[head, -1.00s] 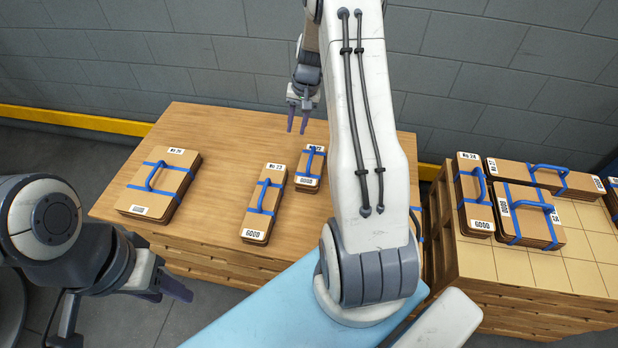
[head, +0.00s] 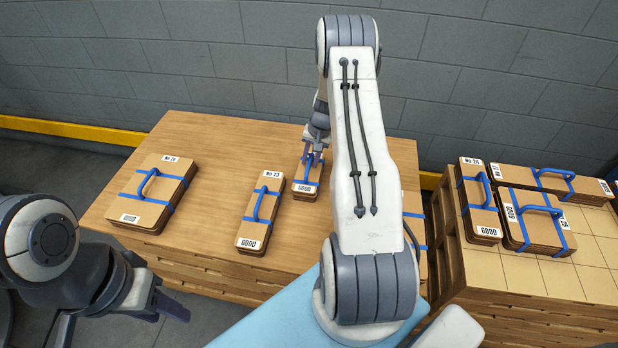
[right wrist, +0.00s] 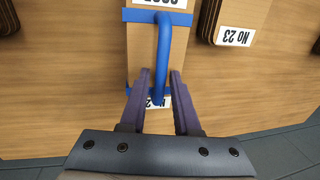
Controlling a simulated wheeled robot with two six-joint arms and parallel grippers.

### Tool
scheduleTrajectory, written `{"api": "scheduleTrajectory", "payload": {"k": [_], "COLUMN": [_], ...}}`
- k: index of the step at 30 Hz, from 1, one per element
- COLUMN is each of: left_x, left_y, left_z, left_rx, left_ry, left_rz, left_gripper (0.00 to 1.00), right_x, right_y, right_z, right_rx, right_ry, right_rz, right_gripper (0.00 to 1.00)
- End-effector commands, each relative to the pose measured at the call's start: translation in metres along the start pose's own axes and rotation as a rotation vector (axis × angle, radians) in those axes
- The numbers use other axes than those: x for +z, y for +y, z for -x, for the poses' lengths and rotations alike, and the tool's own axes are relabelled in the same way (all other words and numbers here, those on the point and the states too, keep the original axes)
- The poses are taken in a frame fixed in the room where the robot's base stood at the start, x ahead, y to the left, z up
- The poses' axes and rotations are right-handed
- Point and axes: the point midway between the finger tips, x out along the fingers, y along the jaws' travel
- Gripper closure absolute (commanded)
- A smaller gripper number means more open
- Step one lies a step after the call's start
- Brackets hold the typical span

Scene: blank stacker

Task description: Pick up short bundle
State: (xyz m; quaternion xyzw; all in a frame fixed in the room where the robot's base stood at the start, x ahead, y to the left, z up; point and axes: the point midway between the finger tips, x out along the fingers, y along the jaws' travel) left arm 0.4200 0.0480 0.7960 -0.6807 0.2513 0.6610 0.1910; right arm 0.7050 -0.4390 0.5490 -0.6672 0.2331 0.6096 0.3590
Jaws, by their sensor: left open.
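The short bundle (head: 306,184) is a small stack of brown board blanks with blue straps, a blue carry handle and a "GOOD" label. It lies on the wooden table top. My right gripper (head: 313,158) is over its far half, pointing down. In the right wrist view the bundle (right wrist: 140,50) is at top centre, and the right gripper's fingers (right wrist: 162,72) stand apart on either side of the blue handle (right wrist: 164,48). I cannot tell whether they touch it. My left gripper (head: 178,308) is open and empty, in front of the table at lower left.
Bundle No 23 (head: 258,215) lies left of the short bundle, with a larger bundle (head: 152,195) further left. My right arm hides part of the table's right side. At right, a pallet stack (head: 560,280) carries several bundles. Bare wood separates the left bundles.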

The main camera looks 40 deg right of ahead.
Motion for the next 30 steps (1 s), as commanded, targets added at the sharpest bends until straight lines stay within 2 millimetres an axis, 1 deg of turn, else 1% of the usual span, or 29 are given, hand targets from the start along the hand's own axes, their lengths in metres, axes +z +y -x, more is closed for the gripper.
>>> {"api": "scheduleTrajectory", "payload": {"k": [2,8,9,11,12,30], "left_x": [0.0001,0.0001,0.0001,0.0001,0.0001,0.0001], "left_y": [-0.0001,-0.0001,-0.0001,-0.0001,-0.0001,-0.0001], "left_z": [-0.0015,-0.0011,-0.0011,-0.0011,-0.0011,-0.0011], "left_rx": [0.0,0.0,0.0,0.0,0.0,0.0], "left_ry": [0.0,0.0,0.0,0.0,0.0,0.0], "left_rz": [0.0,0.0,0.0,0.0,0.0,0.0], "left_gripper": [0.55,0.55,0.55,0.55,0.55,0.55], "right_x": [-0.0001,-0.0003,-0.0003,-0.0003,-0.0003,-0.0005], "right_y": [-0.0002,-0.0002,-0.0001,0.0,0.0,0.0004], "right_z": [-0.0056,-0.0058,-0.0058,-0.0058,-0.0057,-0.0054], "right_rx": [0.0,0.0,0.0,0.0,0.0,0.0], "right_ry": [0.0,0.001,0.001,0.001,0.001,0.001], "right_rz": [0.001,0.0,0.0,0.0,0.0,-0.001], "right_gripper": [0.7,0.7,0.73,0.96,1.0,1.0]}}
